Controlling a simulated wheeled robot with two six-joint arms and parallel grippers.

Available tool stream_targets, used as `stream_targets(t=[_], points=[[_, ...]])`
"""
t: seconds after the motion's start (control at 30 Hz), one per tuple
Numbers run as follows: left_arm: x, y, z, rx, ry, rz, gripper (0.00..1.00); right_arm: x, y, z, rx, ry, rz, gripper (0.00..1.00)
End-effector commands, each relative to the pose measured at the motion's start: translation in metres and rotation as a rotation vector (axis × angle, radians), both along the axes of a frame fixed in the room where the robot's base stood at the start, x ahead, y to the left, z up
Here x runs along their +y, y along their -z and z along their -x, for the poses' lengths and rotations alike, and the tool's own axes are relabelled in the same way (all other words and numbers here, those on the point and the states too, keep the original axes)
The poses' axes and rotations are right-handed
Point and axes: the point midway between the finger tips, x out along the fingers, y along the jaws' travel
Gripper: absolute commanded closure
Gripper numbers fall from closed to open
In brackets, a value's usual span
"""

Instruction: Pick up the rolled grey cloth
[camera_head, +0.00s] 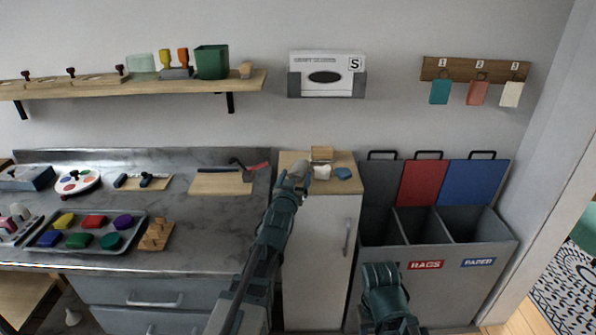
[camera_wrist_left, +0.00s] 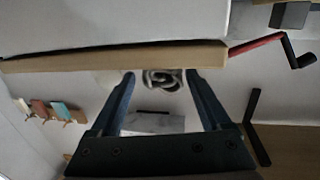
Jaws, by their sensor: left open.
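The rolled grey cloth (camera_wrist_left: 163,79) shows its spiral end in the left wrist view, ahead of my gripper and in the gap between the fingers. In the head view it is a small pale grey roll (camera_head: 301,167) on the left part of the wooden top of the white cabinet (camera_head: 320,240). My left gripper (camera_head: 294,180) is at the front left of that top, close to the roll. It also shows in the left wrist view (camera_wrist_left: 160,80), with its two fingers apart and nothing gripped. I cannot tell the exact distance to the cloth.
A white cloth (camera_head: 322,172), a blue cloth (camera_head: 344,173) and a wooden block (camera_head: 321,154) are on the cabinet top. Open bins (camera_head: 435,250) stand to the right.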

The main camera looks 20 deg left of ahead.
Motion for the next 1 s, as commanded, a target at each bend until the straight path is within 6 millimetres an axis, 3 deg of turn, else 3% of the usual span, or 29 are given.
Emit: stream_targets(t=[0.3, 0.57, 0.9, 0.97, 1.0], points=[[0.004, -0.002, -0.037, 0.0, -0.002, 0.0, 0.19, 0.0, -0.002, 0.0, 0.0, 0.0, 0.0, 0.5], [0.004, -0.002, -0.038, 0.0, -0.002, 0.0, 0.19, 0.0, -0.002, 0.0, 0.0, 0.0, 0.0, 0.5], [0.004, -0.002, -0.038, 0.0, -0.002, 0.0, 0.81, 0.0, -0.002, 0.0, 0.0, 0.0, 0.0, 0.5], [0.004, -0.002, -0.038, 0.0, -0.002, 0.0, 0.9, 0.0, -0.002, 0.0, 0.0, 0.0, 0.0, 0.5], [0.004, -0.002, -0.038, 0.0, -0.002, 0.0, 0.9, 0.0, -0.002, 0.0, 0.0, 0.0, 0.0, 0.5]])
